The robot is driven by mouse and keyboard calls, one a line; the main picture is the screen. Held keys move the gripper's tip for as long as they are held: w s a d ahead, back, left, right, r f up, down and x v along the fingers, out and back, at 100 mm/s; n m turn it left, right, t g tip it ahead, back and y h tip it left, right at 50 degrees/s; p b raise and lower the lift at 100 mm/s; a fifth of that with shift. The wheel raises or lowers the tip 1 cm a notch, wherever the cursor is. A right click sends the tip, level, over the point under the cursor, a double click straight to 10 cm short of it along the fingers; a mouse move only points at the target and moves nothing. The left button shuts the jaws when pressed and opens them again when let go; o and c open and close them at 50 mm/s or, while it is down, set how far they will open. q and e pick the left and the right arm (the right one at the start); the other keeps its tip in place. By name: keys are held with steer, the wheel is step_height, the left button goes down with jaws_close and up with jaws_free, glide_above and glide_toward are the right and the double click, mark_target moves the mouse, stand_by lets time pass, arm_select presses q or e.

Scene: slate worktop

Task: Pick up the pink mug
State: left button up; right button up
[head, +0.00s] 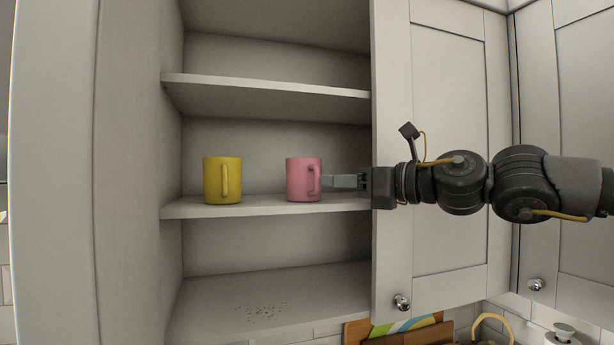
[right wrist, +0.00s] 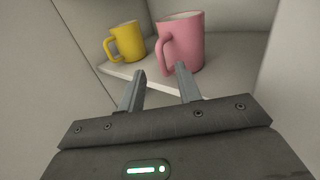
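The pink mug (head: 302,179) stands upright on the middle shelf of the open cabinet, with its handle on the right side in the head view. My right gripper (head: 335,182) comes in from the right, level with the mug, with its fingertips close to the handle. In the right wrist view the pink mug (right wrist: 184,44) is just ahead of the fingers, its handle pointing toward the left. The right gripper (right wrist: 160,73) is open there, with nothing between its fingers. I cannot tell whether a fingertip touches the mug. My left gripper is not in view.
A yellow mug (head: 222,180) stands left of the pink one on the same shelf (head: 262,209). The upper shelf (head: 265,87) is above them. The cabinet door (head: 447,90) is behind my right arm. Dark specks lie on the cabinet floor.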

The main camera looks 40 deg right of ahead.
mark_target(307, 180)
steer(key=p+x, duration=0.2)
steer(key=x, duration=0.2)
steer(key=shift+w+d+f, duration=0.15)
steer(key=shift+w, duration=0.05)
steer(key=shift+s, duration=0.25)
steer(key=shift+c, duration=0.2)
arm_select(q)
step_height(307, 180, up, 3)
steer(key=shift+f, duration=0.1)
arm_select(e)
steer(key=shift+w, duration=0.1)
jaws_close()
